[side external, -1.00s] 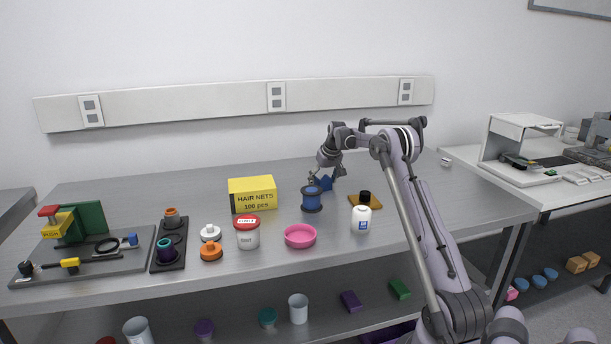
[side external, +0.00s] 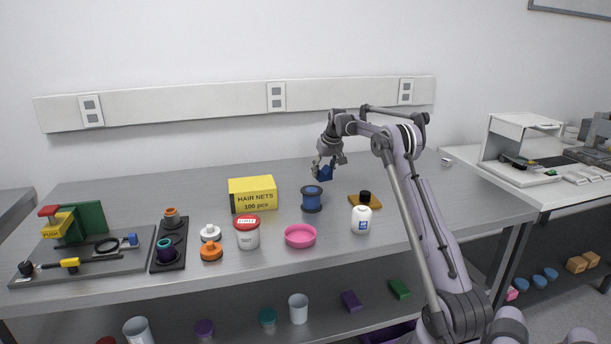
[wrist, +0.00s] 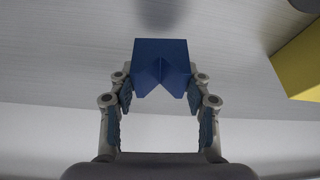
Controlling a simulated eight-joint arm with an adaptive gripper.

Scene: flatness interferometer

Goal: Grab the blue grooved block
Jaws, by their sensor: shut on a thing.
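The blue grooved block (side external: 324,173) is held between the fingers of my gripper (side external: 327,168), above the back of the grey bench. In the wrist view the blue grooved block (wrist: 161,65) shows its V-shaped groove facing the camera. My gripper (wrist: 160,85) has a finger on each side of it. The block's shadow lies on the bench surface below, apart from it.
A blue spool (side external: 312,198) stands just in front of the block. The yellow hair nets box (side external: 252,194) is to the left; its edge shows in the wrist view (wrist: 302,62). A white bottle (side external: 361,219) and pink bowl (side external: 300,236) stand nearer the front.

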